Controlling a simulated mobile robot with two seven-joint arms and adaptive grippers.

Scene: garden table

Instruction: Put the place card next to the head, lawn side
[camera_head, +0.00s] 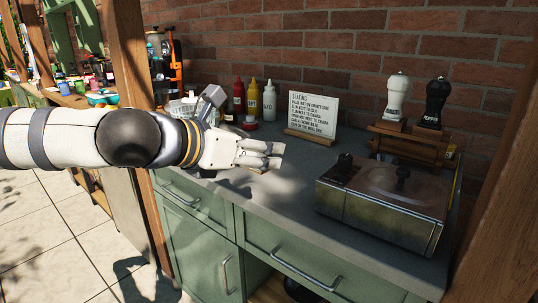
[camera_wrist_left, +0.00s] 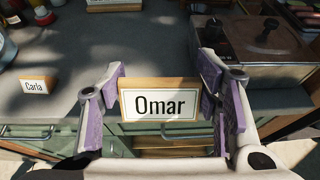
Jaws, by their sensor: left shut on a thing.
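A place card marked "Omar" (camera_wrist_left: 160,104), white with a wooden frame, is upright between the purple finger pads of my left gripper (camera_wrist_left: 165,95) in the left wrist view. The gripper is shut on it and holds it over the front part of the counter. In the head view my left gripper (camera_head: 270,155) is above the grey counter (camera_head: 290,185), and the card is mostly hidden by the fingers. A second card marked "Carla" (camera_wrist_left: 37,86) stands on the counter in the wrist view. No dining table or lawn shows. My right gripper is not in view.
A metal burner box (camera_head: 385,200) and a wooden rack with two mills (camera_head: 398,98) are at the right. Wooden posts (camera_head: 135,50) flank the counter.

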